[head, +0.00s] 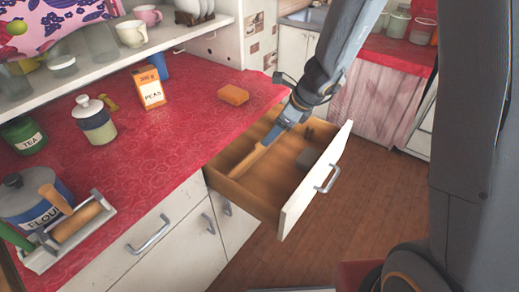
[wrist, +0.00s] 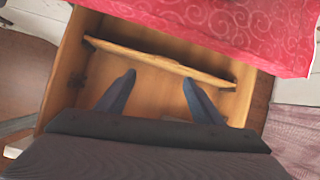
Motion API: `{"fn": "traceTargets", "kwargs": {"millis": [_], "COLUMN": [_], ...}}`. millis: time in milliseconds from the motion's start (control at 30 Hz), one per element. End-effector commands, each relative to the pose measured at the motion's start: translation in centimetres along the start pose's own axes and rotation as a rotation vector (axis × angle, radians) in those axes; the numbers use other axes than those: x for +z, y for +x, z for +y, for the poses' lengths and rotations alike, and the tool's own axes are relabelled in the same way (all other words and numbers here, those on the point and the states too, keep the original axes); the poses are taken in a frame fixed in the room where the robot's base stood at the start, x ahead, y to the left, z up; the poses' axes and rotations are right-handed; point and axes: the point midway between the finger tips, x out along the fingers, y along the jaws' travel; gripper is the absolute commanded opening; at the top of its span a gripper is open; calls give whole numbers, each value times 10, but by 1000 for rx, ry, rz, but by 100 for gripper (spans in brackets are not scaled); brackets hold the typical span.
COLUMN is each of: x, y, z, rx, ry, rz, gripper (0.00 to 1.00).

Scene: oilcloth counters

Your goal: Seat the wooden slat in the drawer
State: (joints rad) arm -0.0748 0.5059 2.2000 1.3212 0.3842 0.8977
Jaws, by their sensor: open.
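The drawer (head: 268,190) is pulled out from under the counter, and its wooden inside also shows in the wrist view (wrist: 150,85). The light wooden slat (wrist: 160,61) lies across the drawer at a slant, its left end further from me than its right. Its right end is near a dark fitting on the right wall. The left end looks apart from the dark fitting on the left wall. I cannot tell if either end sits in a slot. My gripper (wrist: 158,78) is open and empty, its fingertips just on the near side of the slat. In the head view my gripper (head: 277,137) reaches into the drawer.
A grey block (head: 307,157) lies in the drawer near its front panel. The floor before the drawer is clear.

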Motion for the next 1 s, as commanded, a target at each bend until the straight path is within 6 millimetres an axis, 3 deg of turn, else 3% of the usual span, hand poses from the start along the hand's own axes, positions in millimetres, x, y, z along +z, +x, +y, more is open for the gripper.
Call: {"fn": "traceTargets", "kwargs": {"millis": [200,833,1000], "x": [6,9,9], "y": [16,80,89], "z": [-11,-13,-14], "rx": [-18,-17,-18], "ry": [169,169,168], "rz": [-23,-23,-24], "gripper": [61,61,61]}}
